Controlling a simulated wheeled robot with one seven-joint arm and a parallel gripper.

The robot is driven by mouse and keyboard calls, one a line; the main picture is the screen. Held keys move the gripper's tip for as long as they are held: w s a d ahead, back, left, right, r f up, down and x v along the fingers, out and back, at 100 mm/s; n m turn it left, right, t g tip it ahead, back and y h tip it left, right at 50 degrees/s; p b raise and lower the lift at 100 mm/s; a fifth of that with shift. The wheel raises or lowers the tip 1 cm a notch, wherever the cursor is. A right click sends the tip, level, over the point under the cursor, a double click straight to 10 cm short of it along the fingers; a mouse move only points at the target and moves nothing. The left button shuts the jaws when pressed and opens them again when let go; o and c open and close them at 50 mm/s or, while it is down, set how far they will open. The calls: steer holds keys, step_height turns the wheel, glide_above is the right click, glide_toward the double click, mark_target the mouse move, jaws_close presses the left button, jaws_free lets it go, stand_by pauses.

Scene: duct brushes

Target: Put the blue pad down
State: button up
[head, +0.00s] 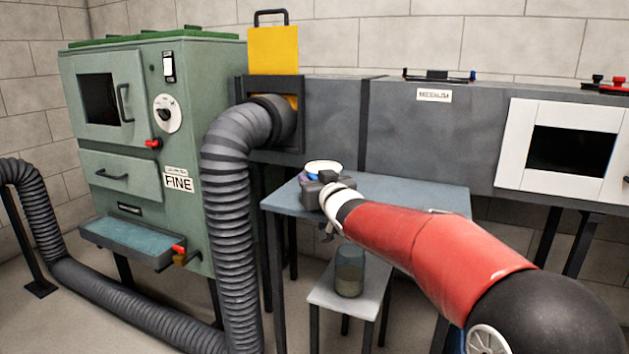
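My gripper (317,190) is over the left part of the blue-grey table (420,192), at the end of my red and white arm. A small patch of blue (313,177) shows just behind the gripper body, below the rim of a round white dish (324,165). This may be the blue pad, but most of it is hidden. I cannot tell whether the gripper touches or holds it. The fingers are hidden or too small to read.
A glass jar (350,272) stands on a low white stool (325,301) below the table. A ribbed grey hose (232,230) rises left of the table to the duct (415,130). The green cabinet (190,90) is at left. The table's right half is clear.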

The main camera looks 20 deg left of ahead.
steer(key=shift+s+d+r, duration=0.15)
steer(key=v, duration=1.2)
steer(key=s+d+f+m+h, duration=0.2)
steer(key=d+h, duration=0.1)
steer(key=d, duration=0.4)
steer(key=s+d+f+m+g+h, duration=0.1)
steer(key=s+d+h, duration=0.2)
steer(key=d, duration=0.4)
steer(key=s+d+f+m+h, duration=0.2)
steer(key=d+h, duration=0.1)
steer(key=d, duration=0.3)
steer(key=s+d+f+m+g+h, duration=0.1)
steer(key=s+d+f+g, duration=0.2)
steer(key=s, duration=0.7)
steer(key=s+d+f+m+g+h, duration=0.1)
steer(key=s+d+f+g, duration=0.3)
steer(key=s+d+f, duration=0.4)
steer(key=s+d+m, duration=0.1)
steer(key=s, duration=0.2)
steer(key=shift+s+f+h, duration=0.25)
steer(key=shift+h, duration=0.05)
